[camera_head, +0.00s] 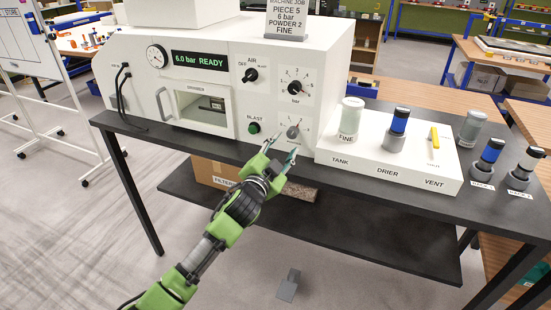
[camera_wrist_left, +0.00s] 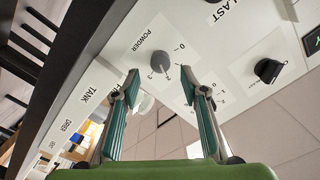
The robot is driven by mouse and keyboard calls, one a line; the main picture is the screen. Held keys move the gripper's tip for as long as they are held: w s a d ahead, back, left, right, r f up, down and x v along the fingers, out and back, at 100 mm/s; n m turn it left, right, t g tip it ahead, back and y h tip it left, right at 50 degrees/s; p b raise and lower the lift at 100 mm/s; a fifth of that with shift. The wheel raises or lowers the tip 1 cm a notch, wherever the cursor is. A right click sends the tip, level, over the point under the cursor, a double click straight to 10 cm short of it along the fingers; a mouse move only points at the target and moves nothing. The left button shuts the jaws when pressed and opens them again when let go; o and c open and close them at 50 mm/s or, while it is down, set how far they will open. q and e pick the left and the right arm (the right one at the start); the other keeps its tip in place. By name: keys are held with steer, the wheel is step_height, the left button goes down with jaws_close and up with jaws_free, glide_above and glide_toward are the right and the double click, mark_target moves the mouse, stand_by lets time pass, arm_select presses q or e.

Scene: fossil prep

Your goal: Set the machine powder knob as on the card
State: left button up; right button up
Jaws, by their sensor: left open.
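The grey powder knob (camera_head: 293,131) is low on the front of the white machine (camera_head: 215,45), beside a numbered dial. In the left wrist view the knob (camera_wrist_left: 159,64) lies ahead, between the fingertips, beside the POWDER label. Its exact setting is too small to tell. The card (camera_head: 288,20) on top reads "MACHINE JOB, PIECE 5, 6 bar, POWDER 2, FINE". My left gripper (camera_head: 281,150) is open and empty, just in front of and below the knob. In the left wrist view its fingers (camera_wrist_left: 159,76) stand apart, and contact with the knob is not visible. My right gripper is not in view.
Above is the black bar knob (camera_head: 294,87); left are the air knob (camera_head: 250,75) and green blast button (camera_head: 254,128). The display (camera_head: 199,62) reads "6.0 bar READY". Right stands a white unit (camera_head: 400,170) with a FINE jar (camera_head: 350,118).

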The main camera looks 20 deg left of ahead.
arm_select(q)
steer(key=s, duration=0.7)
steer(key=shift+a, duration=0.1)
steer(key=shift+c, duration=0.3)
stand_by(2.4)
